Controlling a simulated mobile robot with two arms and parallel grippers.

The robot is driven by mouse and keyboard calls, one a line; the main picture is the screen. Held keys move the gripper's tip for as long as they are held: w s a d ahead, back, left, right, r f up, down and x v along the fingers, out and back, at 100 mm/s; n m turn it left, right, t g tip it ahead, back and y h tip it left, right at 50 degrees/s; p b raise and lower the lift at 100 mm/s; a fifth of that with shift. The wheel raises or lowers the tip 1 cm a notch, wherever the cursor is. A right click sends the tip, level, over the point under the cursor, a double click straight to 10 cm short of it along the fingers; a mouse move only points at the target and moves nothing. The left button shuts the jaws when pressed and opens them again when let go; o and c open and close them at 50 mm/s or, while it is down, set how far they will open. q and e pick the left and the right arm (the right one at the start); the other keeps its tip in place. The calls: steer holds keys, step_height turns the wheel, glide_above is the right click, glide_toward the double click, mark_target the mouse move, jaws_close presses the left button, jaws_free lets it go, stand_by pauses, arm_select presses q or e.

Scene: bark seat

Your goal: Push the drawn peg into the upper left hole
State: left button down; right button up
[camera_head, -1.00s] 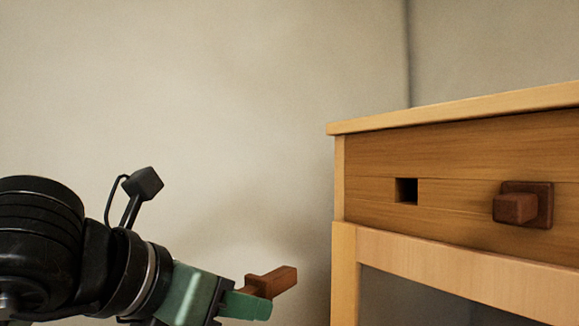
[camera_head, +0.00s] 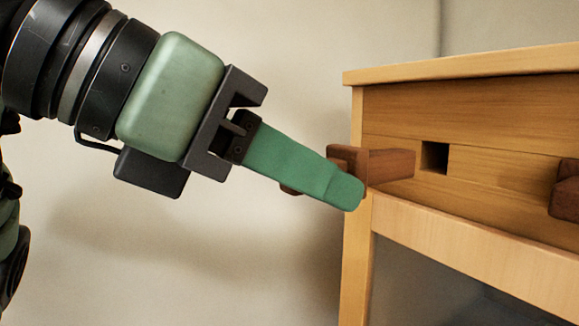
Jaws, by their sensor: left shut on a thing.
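My left gripper (camera_head: 338,186) comes in from the left and is shut on a dark brown wooden peg (camera_head: 385,164). The peg has a wider head at the fingers, and its square shaft points right. The upper left hole (camera_head: 435,157) is a dark square opening in the front board of the wooden piece (camera_head: 490,115). The shaft's tip shows just left of the hole, at about its height or slightly lower. A small gap shows between tip and hole; the depth between them is hard to tell. The near finger hides part of the peg's head. My right gripper is out of view.
Another brown peg (camera_head: 566,189) sits in the front board at the right edge. A pale rail (camera_head: 470,250) and a left leg (camera_head: 358,265) stand below, with a dark opening behind. Plain wall fills the left and back.

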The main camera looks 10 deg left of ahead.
mark_target(391, 150)
arm_select(q)
steer(key=shift+w+d+r+p, duration=0.1)
steer(key=shift+w+d+p, duration=0.25)
steer(key=shift+w+d, duration=0.35)
steer(key=shift+d, duration=0.3)
steer(key=shift+w+d, duration=0.25)
steer(key=shift+w+d, duration=0.15)
steer(key=shift+d, duration=0.05)
steer(key=shift+w+d+b, duration=0.55)
steer(key=shift+w+d, duration=0.4)
steer(key=shift+d, duration=0.3)
stand_by(1.1)
steer(key=shift+w+d, duration=0.7)
steer(key=shift+d, duration=0.3)
steer(key=shift+w+d, duration=0.7)
steer(key=shift+d, duration=0.3)
stand_by(0.8)
steer(key=c, duration=0.9)
jaws_free()
steer(key=shift+o, duration=0.2)
